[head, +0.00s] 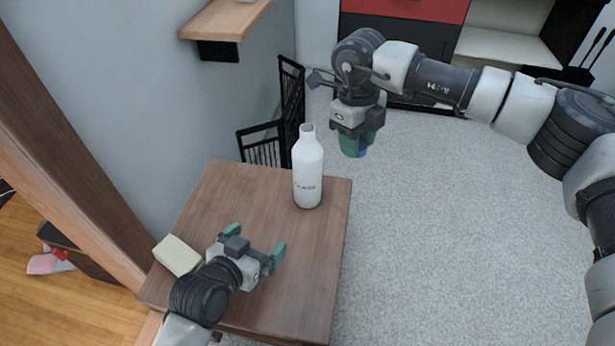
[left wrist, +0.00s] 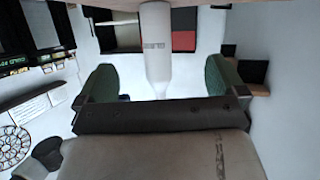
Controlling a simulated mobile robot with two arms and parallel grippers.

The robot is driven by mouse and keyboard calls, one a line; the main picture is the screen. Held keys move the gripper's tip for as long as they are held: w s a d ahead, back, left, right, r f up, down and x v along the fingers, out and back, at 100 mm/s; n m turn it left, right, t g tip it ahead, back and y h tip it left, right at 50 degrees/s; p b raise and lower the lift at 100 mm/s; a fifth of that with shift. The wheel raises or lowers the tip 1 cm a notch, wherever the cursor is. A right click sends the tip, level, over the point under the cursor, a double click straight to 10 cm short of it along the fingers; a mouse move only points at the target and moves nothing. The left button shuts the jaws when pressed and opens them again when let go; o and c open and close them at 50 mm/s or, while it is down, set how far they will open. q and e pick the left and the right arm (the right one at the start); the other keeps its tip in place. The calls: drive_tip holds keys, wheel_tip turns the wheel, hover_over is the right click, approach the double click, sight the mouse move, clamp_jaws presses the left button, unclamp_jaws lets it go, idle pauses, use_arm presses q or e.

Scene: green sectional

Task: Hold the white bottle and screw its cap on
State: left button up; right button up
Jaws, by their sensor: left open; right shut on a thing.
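The white bottle (head: 308,175) stands upright on the wooden table near its far right corner, with no cap on its neck. My left gripper (head: 256,241) is open and empty, low over the table on the near side of the bottle and apart from it. In the left wrist view the bottle (left wrist: 156,50) shows upside down, beyond and between the two open green fingers (left wrist: 160,85). My right gripper (head: 356,140) is shut on a small blue cap (head: 361,151), mostly hidden by the fingers. It is to the right of the bottle's neck, apart from it.
A pale yellow block (head: 177,256) lies at the table's left edge, close to my left wrist. The wooden table (head: 235,195) is otherwise bare. A black metal rack (head: 290,105) and a wall shelf (head: 225,20) are behind it. Open carpet lies to the right.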

sight(301, 174)
drive_tip(key=w+a+r+m, duration=0.1)
drive_tip(key=a+r+m, duration=0.1)
drive_tip(key=m, duration=0.5)
drive_tip(key=w+a+r+m+y, duration=0.1)
drive_tip(key=w+a+r+m, duration=0.1)
drive_tip(key=m, duration=0.5)
drive_tip(key=w+a+r+m+y, duration=0.1)
drive_tip(key=a+r+m, duration=0.2)
drive_tip(key=m, duration=0.4)
drive_tip(key=shift+w+a, duration=0.3)
drive_tip(key=shift+a, duration=0.25)
use_arm(q)
drive_tip(key=w+d+r+t+h, duration=0.2)
drive_tip(key=w+d+r+t, duration=0.1)
drive_tip(key=w, duration=0.4)
drive_tip(key=shift+w+d+m+t, duration=0.15)
drive_tip(key=shift+d+m+t, duration=0.15)
drive_tip(key=shift+d+t, duration=0.4)
use_arm(e)
drive_tip(key=m, duration=0.2)
drive_tip(key=a+r+m, duration=0.1)
drive_tip(key=shift+w+m+t, duration=0.25)
drive_tip(key=shift+m+t, duration=0.05)
drive_tip(key=shift+t, duration=0.1)
use_arm(q)
drive_tip(key=shift+d, duration=0.1)
drive_tip(key=x, duration=1.2)
drive_tip(key=shift+d, duration=0.15)
